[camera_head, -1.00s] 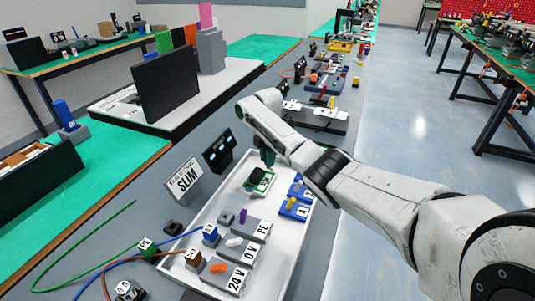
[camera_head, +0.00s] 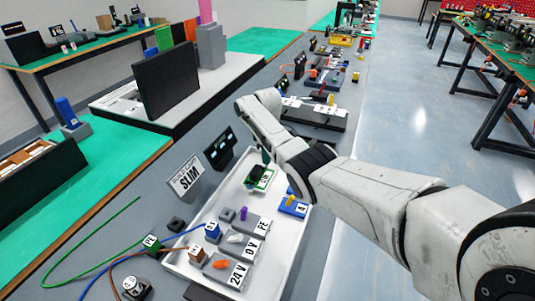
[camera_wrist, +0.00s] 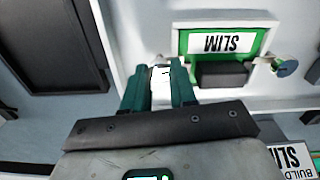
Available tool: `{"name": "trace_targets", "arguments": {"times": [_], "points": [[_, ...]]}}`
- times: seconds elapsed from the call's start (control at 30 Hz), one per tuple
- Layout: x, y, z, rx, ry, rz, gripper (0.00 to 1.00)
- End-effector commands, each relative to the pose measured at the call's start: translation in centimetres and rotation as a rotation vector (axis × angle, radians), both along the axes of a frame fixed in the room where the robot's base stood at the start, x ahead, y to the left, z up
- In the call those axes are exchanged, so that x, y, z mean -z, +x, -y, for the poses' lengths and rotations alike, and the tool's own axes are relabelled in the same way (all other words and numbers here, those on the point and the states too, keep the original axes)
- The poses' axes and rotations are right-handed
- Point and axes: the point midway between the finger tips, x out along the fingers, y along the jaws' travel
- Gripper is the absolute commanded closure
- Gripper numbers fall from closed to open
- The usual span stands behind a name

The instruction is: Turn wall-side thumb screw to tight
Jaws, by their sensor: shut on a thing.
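The green module with a white SLIM label (camera_wrist: 223,42) lies in the white tray; in the head view the module (camera_head: 261,178) is near the tray's far end. A blue-grey thumb screw (camera_wrist: 286,67) shows at the module's right in the wrist view. My gripper (camera_wrist: 164,70) has teal fingers and is at the module's left side there, shut on what I take to be the wall-side thumb screw. The fingers hide that screw, so its turn angle does not show. In the head view my gripper (camera_head: 265,157) is partly hidden by my arm.
The tray (camera_head: 196,250) also holds labelled grey blocks (camera_head: 233,270) and a blue block (camera_head: 291,207). A SLIM sign (camera_head: 186,178) and a small dark display (camera_head: 220,149) stand beside the tray. Cables (camera_head: 110,225) lie at the left.

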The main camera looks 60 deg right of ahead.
Motion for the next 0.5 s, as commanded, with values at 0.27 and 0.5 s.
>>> {"name": "trace_targets", "arguments": {"times": [0.27,0.5], "points": [[-0.15,0.03,0.05,0.115,-0.001,0.000,1.00],[-0.15,0.03,0.08,0.149,-0.002,0.000,1.00]]}}
